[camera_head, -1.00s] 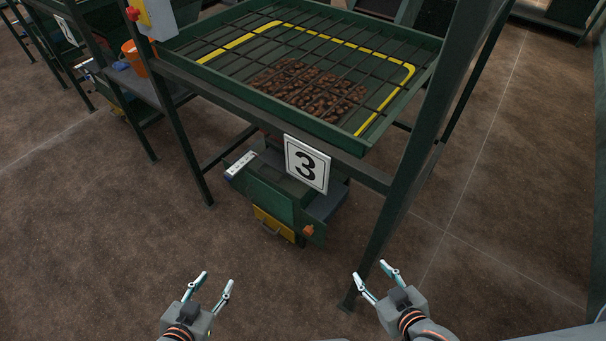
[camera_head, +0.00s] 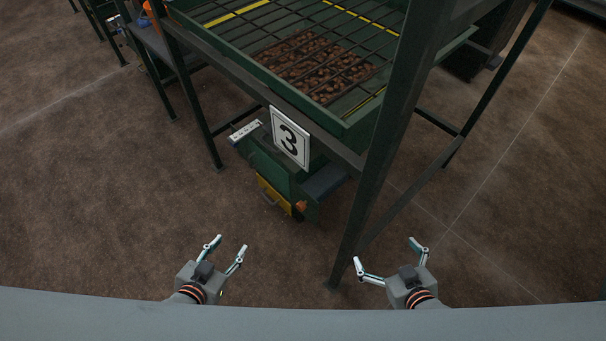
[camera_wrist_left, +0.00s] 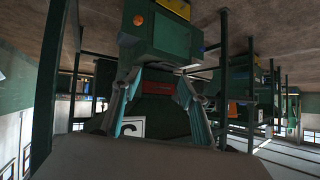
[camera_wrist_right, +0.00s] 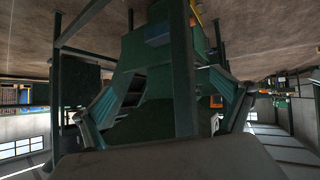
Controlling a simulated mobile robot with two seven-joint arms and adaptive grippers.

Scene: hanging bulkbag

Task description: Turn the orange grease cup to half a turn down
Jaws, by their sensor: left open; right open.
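A small orange part that looks like the grease cup (camera_head: 301,206) sits on the right front corner of the green machine (camera_head: 264,163) under the hopper. It is too small to read its turn. In the left wrist view, which is upside down, it shows as a round orange knob (camera_wrist_left: 138,19) on the green housing. My left gripper (camera_head: 227,247) is open and empty, below and left of the machine in the head view. My right gripper (camera_head: 388,254) is open and empty, right of the front frame leg's foot in the head view. Neither touches anything.
A dark green frame leg (camera_head: 378,150) stands to the right of the machine. A yellow drawer-like part (camera_head: 273,197) is low on the machine. Brown floor is clear at left.

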